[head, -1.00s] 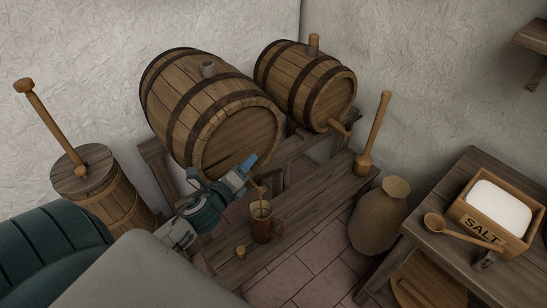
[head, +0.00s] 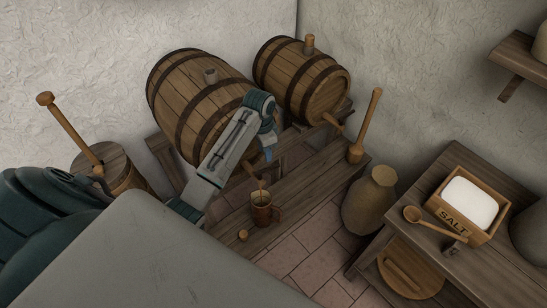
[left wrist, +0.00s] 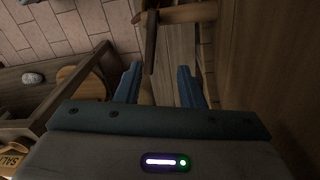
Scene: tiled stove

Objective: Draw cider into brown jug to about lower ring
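The brown jug (head: 262,216), with its handle on the right, stands upright on the bench under the tap (head: 252,171) of the large barrel (head: 190,105). A thin brown strand runs from the tap down to the jug's mouth; I cannot tell if it is flowing cider. The level against the lower ring cannot be read. My left gripper (head: 268,153) is above and behind the jug, in front of the barrels. In the left wrist view the gripper (left wrist: 159,85) has its blue fingers apart, with a wooden tap (left wrist: 180,14) ahead. My right gripper is out of view.
A small wooden bung (head: 243,235) lies on the bench (head: 310,180) left of the jug. The smaller barrel (head: 305,85) and an upright mallet (head: 365,130) are at right. A clay jar (head: 370,200) and the salt table (head: 400,235) stand farther right.

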